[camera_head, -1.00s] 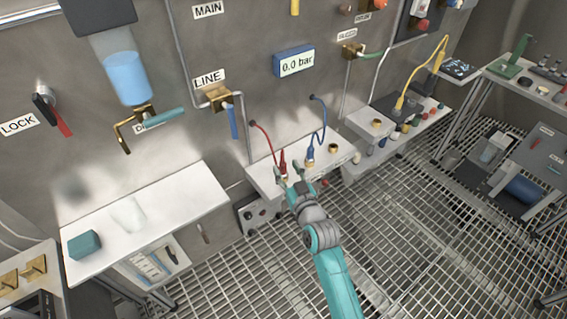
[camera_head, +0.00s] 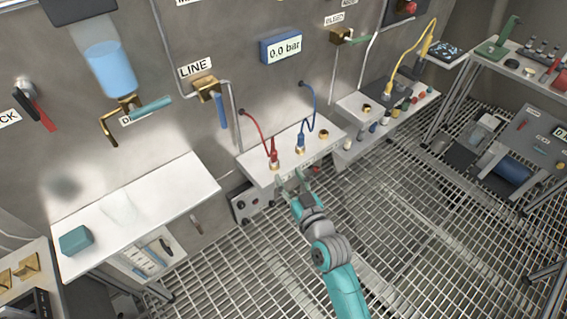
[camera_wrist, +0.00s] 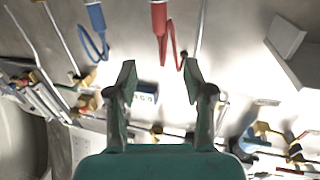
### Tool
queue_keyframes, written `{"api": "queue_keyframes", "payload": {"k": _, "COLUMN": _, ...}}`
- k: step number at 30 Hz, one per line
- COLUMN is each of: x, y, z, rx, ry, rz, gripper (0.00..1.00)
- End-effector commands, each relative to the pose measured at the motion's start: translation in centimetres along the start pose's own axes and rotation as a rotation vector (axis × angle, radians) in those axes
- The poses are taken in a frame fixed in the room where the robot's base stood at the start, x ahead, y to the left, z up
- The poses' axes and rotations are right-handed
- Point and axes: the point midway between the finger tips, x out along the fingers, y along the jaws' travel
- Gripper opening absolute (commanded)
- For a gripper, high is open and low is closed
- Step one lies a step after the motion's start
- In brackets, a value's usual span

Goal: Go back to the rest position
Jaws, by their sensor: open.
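My gripper (camera_head: 289,181) is open and empty, just in front of the white shelf (camera_head: 252,172) on the wall. In the wrist view its two fingers (camera_wrist: 160,77) stand apart with nothing between them. A red plug (camera_head: 274,160) on a red cable stands upright in a brass socket on the shelf, just beyond the fingertips. It also shows in the wrist view (camera_wrist: 159,20), clear of the fingers. A blue plug (camera_head: 300,143) on a blue cable stands to its right. My arm reaches up from the bottom of the head view.
A white bench (camera_head: 150,210) with a teal block (camera_head: 76,241) stands at the left. A brass valve with a blue handle (camera_head: 222,110) and a 0.0 bar display (camera_head: 282,47) are on the wall. A rack (camera_head: 525,72) stands at right. The grating floor (camera_head: 420,240) is largely open.

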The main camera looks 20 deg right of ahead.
Motion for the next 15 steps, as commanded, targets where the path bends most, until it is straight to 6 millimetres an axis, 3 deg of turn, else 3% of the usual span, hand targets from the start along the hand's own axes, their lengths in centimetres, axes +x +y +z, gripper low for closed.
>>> {"api": "queue_keyframes", "payload": {"k": 8, "x": -0.5, "y": 0.0, "z": 0.3, "rx": 0.001, "ry": -0.005, "rz": 0.002, "gripper": 0.51}}
{"api": "queue_keyframes", "payload": {"k": 11, "x": -2.3, "y": -0.1, "z": 1.3, "rx": 0.003, "ry": -0.019, "rz": 0.009, "gripper": 0.51}}
{"api": "queue_keyframes", "payload": {"k": 15, "x": -7.0, "y": -0.4, "z": 3.4, "rx": 0.008, "ry": -0.052, "rz": 0.025, "gripper": 0.51}}
